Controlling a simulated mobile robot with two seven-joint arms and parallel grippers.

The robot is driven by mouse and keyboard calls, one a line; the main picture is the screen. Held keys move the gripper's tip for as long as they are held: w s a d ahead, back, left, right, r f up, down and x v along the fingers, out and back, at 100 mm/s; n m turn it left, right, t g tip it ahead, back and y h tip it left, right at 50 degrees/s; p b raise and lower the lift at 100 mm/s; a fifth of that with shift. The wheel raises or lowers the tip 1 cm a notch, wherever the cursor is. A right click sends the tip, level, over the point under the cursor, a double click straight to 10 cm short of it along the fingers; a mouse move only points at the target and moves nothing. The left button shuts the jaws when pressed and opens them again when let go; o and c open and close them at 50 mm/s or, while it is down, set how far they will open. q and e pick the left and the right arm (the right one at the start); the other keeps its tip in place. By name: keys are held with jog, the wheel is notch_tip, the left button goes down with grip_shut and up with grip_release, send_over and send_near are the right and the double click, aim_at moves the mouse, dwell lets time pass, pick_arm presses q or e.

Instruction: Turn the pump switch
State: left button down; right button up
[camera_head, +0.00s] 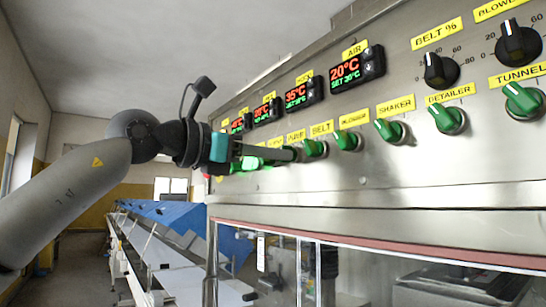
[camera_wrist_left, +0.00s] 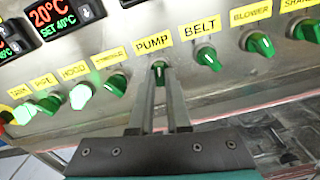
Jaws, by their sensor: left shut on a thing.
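The pump switch (camera_wrist_left: 160,69) is a small green knob under the yellow PUMP label (camera_wrist_left: 153,43) in the left wrist view. Its handle points roughly up toward the label. My left gripper (camera_wrist_left: 160,78) has its two long fingers closed around this knob, one on each side. In the head view my left gripper (camera_head: 290,154) reaches in from the left to the row of green switches on the steel panel. There the fingers largely hide the pump switch. My right gripper is in neither view.
The belt switch (camera_wrist_left: 207,57) sits close right of the pump switch, and another green switch (camera_wrist_left: 116,84) sits left. Some left switches glow brightly. Temperature displays (camera_head: 357,68) and black dials (camera_head: 441,69) are above. A conveyor (camera_head: 165,265) runs below left.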

pick_arm(q)
jog(key=shift+n+b, duration=0.95)
jog(key=shift+n, duration=3.15)
jog(key=c, duration=0.9)
grip_release()
jog(key=b+v, duration=0.1)
jog(key=v, duration=1.4)
jog(key=shift+s+a, duration=0.1)
jog(key=shift+s, duration=0.05)
